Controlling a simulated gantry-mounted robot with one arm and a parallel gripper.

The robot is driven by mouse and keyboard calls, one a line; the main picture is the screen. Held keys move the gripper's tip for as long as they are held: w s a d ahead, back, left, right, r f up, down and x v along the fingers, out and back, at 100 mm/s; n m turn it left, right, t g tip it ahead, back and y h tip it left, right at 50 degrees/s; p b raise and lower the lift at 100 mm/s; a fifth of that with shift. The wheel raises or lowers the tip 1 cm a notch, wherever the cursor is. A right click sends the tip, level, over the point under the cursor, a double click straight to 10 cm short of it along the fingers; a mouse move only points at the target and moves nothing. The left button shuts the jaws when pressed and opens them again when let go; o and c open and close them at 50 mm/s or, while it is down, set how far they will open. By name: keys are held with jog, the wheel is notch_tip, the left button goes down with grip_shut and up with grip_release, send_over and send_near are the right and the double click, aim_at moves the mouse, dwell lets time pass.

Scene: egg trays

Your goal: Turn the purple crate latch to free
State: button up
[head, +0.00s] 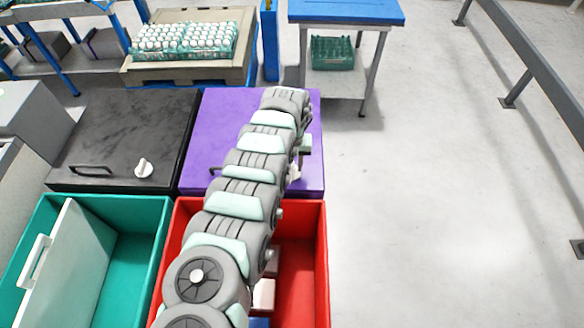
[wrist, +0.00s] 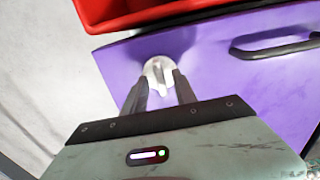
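The purple crate (head: 215,115) has a closed lid in the head view, partly covered by my arm. The purple lid (wrist: 220,80) fills much of the wrist view. Its white round latch (wrist: 158,70) shows ahead of my fingertips; in the head view only a bit of the latch (head: 294,173) shows beside my arm. My gripper (wrist: 160,82) is open, with its two dark fingers apart and pointing at the latch. The latch lies between the fingertips in the picture, with visible space around its raised grip. I cannot tell whether a finger touches it.
A black handle (wrist: 275,46) is on the purple lid. The red crate (head: 318,250) and teal crate (head: 160,225) stand open in front. A black-lidded crate (head: 120,120) with a white latch (head: 143,168) is to the left.

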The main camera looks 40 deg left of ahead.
jog(key=shift+f, duration=0.45)
grip_shut()
dwell(0.4)
